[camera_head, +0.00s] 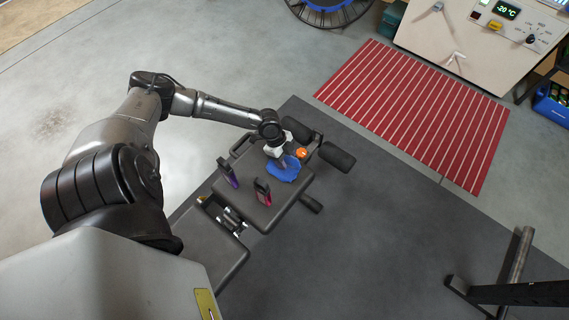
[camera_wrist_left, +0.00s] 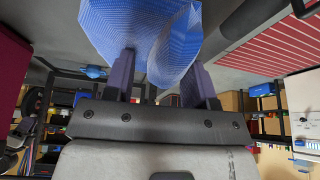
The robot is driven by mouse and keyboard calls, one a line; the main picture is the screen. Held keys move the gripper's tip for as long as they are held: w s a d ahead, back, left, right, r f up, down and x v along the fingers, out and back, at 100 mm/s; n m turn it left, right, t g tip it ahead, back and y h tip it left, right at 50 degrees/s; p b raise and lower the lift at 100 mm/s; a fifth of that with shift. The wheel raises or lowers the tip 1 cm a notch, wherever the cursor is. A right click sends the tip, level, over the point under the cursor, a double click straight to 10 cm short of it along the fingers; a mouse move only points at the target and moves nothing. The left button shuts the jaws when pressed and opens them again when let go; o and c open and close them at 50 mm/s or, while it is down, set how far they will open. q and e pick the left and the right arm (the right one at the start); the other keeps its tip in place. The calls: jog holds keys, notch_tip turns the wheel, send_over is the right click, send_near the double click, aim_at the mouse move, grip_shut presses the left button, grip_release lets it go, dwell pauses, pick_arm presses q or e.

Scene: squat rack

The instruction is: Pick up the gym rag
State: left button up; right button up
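The blue gym rag (camera_head: 284,170) lies crumpled on the black bench pad in the head view, directly under my left gripper (camera_head: 281,158). In the left wrist view the rag (camera_wrist_left: 135,30) fills the top middle, with a raised fold between the two purple-grey fingers of my left gripper (camera_wrist_left: 160,80). The fingers are spread apart, with a gap between them and part of the rag in that gap. The gripper looks open. Whether a finger touches the cloth is unclear. My right gripper is not in view.
The bench pad (camera_head: 280,205) also carries a purple item (camera_head: 227,172), a pink-and-black item (camera_head: 263,192) and a small orange object (camera_head: 301,153) close to the rag. Padded rollers (camera_head: 337,157) stick out at the bench's far end. A dark rack frame (camera_head: 515,275) stands lower right.

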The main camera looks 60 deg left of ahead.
aim_at(291, 161)
pick_arm(q)
jog(key=c, duration=0.6)
jog(key=shift+r, duration=0.1)
notch_tip(291, 161, up, 5)
jog(key=p, duration=0.3)
jog(key=shift+w+d+r+p, duration=0.35)
jog(key=shift+d+r+p, duration=0.55)
jog(key=shift+d, duration=1)
jog(key=shift+w+d+r+p, duration=0.3)
jog(key=shift+d+r+p, duration=0.25)
jog(key=shift+d+r, duration=1.05)
jog(key=shift+w+d+r+p, duration=0.35)
jog(key=shift+d+r+p, duration=0.35)
jog(key=shift+d, duration=1.55)
